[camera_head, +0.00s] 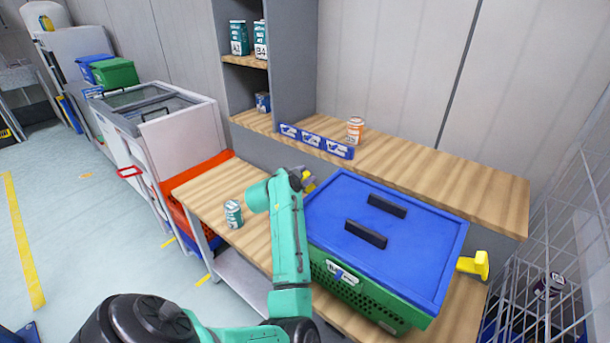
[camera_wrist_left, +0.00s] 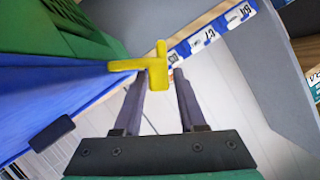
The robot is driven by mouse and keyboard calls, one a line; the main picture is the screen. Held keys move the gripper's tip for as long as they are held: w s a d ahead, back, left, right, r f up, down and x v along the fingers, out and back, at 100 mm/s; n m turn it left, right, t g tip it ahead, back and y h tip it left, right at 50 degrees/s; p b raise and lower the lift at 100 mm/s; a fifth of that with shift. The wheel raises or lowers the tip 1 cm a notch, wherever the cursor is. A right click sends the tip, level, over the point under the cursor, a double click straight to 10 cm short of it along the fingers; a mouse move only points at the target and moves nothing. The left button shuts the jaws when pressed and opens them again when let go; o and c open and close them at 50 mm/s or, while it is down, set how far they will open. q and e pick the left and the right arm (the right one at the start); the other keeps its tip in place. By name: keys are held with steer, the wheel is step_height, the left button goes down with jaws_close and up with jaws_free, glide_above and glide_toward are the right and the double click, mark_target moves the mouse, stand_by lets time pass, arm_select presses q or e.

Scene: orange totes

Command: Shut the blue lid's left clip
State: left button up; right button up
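The blue lid (camera_head: 420,243) with two black handles sits on a green crate (camera_head: 375,301) on the wooden table. Its left yellow clip (camera_head: 310,187) is mostly hidden behind my left arm in the head view. In the left wrist view the yellow clip (camera_wrist_left: 152,66) sticks out from the lid's edge. My left gripper (camera_wrist_left: 160,82) is open, its two fingers apart, with the clip at the fingertips. Whether they touch it I cannot tell. In the head view this gripper (camera_head: 302,177) is beside the lid's left edge. My right gripper is not in view.
The right yellow clip (camera_head: 474,265) sticks out from the lid's right side. A teal can (camera_head: 233,214) stands on the table left of my arm. An orange-white jar (camera_head: 355,131) and a blue label strip (camera_head: 316,141) are on the raised shelf behind. A wire rack (camera_head: 560,240) stands at right.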

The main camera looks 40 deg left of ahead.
arm_select(q)
jaws_close()
